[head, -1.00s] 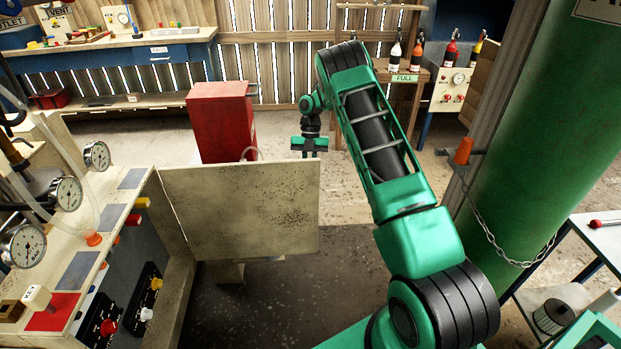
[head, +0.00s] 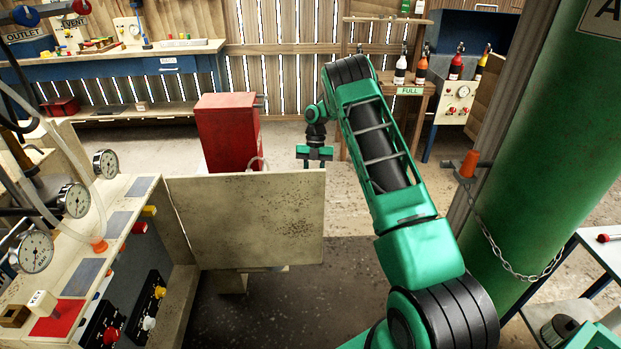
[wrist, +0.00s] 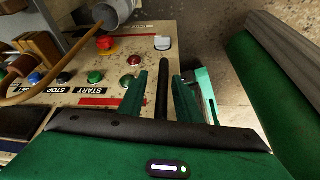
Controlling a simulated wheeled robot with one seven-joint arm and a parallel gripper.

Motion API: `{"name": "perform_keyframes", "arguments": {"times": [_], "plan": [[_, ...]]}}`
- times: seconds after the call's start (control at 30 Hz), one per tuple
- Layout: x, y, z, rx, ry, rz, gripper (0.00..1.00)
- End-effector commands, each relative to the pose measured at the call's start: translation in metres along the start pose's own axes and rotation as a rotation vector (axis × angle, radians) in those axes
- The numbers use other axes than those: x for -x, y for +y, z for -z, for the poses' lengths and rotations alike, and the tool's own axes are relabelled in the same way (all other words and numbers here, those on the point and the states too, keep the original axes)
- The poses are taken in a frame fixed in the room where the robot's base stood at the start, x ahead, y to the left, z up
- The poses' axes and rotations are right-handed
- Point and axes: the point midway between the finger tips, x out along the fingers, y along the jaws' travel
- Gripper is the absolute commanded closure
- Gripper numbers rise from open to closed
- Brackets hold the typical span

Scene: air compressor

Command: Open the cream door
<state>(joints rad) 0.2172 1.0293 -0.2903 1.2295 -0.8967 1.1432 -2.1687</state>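The cream door (head: 245,220), a flat speckled panel, stands swung out from the cream cabinet (head: 178,305) at the left in the head view. Its left edge is at the cabinet and its right edge is free. My gripper (head: 314,158) hangs just behind the door's top right corner; I cannot tell whether it touches the door. In the wrist view my gripper (wrist: 162,95) has its two green fingers apart, with a dark bar (wrist: 162,88) showing between them. I cannot tell what the bar belongs to. No door handle is clearly visible.
A red box (head: 228,133) stands behind the door. A green cylinder (head: 545,150) with a chain stands at the right. The wrist view shows a cream panel (wrist: 150,62) with START and STOP buttons. Dark floor (head: 300,310) is open in front of the door.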

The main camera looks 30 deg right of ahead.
Motion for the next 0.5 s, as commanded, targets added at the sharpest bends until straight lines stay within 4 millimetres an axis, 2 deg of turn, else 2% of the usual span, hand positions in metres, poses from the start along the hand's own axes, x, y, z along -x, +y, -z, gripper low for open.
{"name": "perform_keyframes", "arguments": {"times": [0.3, 0.5], "plan": [[0.056, 0.000, -0.003, 0.001, -0.004, -0.005, 0.69], [0.085, 0.002, -0.003, 0.002, -0.001, -0.004, 0.69]]}}
